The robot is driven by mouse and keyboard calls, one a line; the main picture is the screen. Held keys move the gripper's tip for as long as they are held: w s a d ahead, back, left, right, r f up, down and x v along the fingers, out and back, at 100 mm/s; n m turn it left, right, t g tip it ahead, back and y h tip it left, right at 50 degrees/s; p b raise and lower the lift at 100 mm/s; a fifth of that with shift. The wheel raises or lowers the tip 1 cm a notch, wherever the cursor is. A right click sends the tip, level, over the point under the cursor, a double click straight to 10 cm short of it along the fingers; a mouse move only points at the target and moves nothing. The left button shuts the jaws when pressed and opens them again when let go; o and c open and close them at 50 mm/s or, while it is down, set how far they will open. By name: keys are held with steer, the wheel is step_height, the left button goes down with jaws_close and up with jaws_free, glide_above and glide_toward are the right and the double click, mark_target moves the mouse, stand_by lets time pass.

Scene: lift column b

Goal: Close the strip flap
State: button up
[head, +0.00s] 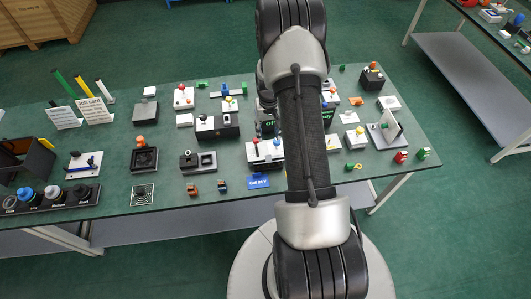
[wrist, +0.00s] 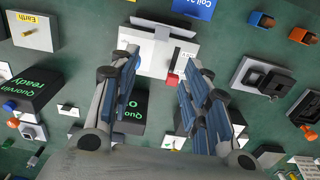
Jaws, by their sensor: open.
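A white box unit (wrist: 152,60) lies between my fingers in the wrist view, with a pale panel (wrist: 165,28) along its upper edge that looks like the strip flap. The panel appears to stand out from the box; its exact angle is unclear. A red block (wrist: 172,79) sits at the box's lower right. In the head view, the white unit (head: 265,150) stands behind the blue coil card (head: 258,181), partly behind my arm. My gripper (wrist: 158,70) is open, with its fingers apart and nothing visible held between them.
A black box with green lettering (wrist: 122,104) stands close beside my left finger in the wrist view. A grey-black socket unit (wrist: 262,78) and small orange blocks (wrist: 301,35) lie to the right. The green table (head: 110,120) holds many other devices.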

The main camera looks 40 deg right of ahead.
mark_target(268, 158)
step_height(268, 158, down, 14)
steer(key=shift+f+b, duration=0.1)
steer(key=shift+b, duration=0.5)
steer(key=shift+c, duration=0.5)
jaws_close()
